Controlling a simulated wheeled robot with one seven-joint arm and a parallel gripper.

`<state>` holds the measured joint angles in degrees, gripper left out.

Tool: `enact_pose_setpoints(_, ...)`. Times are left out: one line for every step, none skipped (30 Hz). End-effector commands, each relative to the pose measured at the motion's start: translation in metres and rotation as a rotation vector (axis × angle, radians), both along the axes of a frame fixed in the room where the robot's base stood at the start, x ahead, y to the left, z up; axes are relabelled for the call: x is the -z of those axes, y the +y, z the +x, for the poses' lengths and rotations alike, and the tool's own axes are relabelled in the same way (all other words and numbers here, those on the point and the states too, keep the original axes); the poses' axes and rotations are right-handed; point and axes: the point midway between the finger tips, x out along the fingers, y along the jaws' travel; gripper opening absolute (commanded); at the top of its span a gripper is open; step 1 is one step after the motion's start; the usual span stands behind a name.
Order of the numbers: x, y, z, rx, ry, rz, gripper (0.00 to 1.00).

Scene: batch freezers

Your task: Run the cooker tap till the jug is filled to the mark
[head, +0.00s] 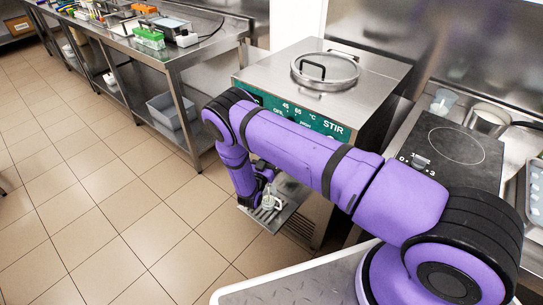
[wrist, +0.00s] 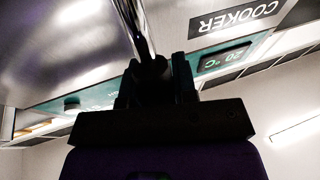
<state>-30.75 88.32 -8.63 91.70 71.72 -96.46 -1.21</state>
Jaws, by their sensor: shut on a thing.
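The cooker (head: 318,82) is a steel cabinet with a green control strip and a round glass lid. My arm reaches across its front. My gripper (head: 266,172) is low at the cooker's front, just above a small clear jug (head: 269,203) on a steel shelf (head: 285,212). In the wrist view my gripper (wrist: 152,75) is shut on the dark end of a shiny metal rod (wrist: 133,25), which looks like the tap's lever. The spout, any flow, and the jug's level and mark cannot be made out.
A COOKER label (wrist: 240,20) and a 20 °C display (wrist: 224,58) show upside down in the wrist view. A hob (head: 455,148) is at the right. A steel bench (head: 165,48) with bins stands at the left. The tiled floor (head: 110,200) between is clear.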

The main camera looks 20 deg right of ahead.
Motion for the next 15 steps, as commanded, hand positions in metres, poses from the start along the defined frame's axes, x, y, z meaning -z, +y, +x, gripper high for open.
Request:
enact_pose_setpoints(0.0003, 0.0006, -0.0004, -0.001, -0.003, -0.004, 0.00)
enact_pose_setpoints(0.0002, 0.0006, -0.0004, 0.000, -0.004, -0.005, 0.00)
enact_pose_setpoints(0.0001, 0.0005, -0.0004, 0.000, -0.004, -0.005, 0.00)
enact_pose_setpoints(0.0001, 0.0004, -0.0005, 0.000, -0.003, -0.004, 0.00)
enact_pose_setpoints(0.0001, 0.0004, -0.0005, 0.000, -0.003, -0.004, 0.00)
enact_pose_setpoints(0.0002, 0.0004, -0.0004, 0.000, -0.003, -0.004, 0.00)
enact_pose_setpoints(0.0002, 0.0004, -0.0004, 0.000, -0.003, -0.004, 0.00)
enact_pose_setpoints(0.0002, 0.0004, -0.0004, 0.000, -0.002, -0.003, 0.00)
enact_pose_setpoints(0.0001, 0.0003, -0.0005, 0.000, -0.002, -0.003, 0.31)
enact_pose_setpoints(0.0002, 0.0004, -0.0004, 0.000, -0.002, -0.003, 0.38)
enact_pose_setpoints(0.0001, 0.0003, -0.0005, 0.000, -0.002, -0.003, 0.45)
enact_pose_setpoints(0.0001, 0.0003, -0.0005, 0.000, -0.002, -0.003, 0.52)
enact_pose_setpoints(0.0001, 0.0002, -0.0004, 0.000, -0.002, -0.003, 0.52)
enact_pose_setpoints(0.0001, 0.0002, -0.0004, 0.000, -0.002, -0.003, 0.52)
enact_pose_setpoints(0.0001, 0.0002, -0.0004, 0.000, -0.002, -0.003, 0.52)
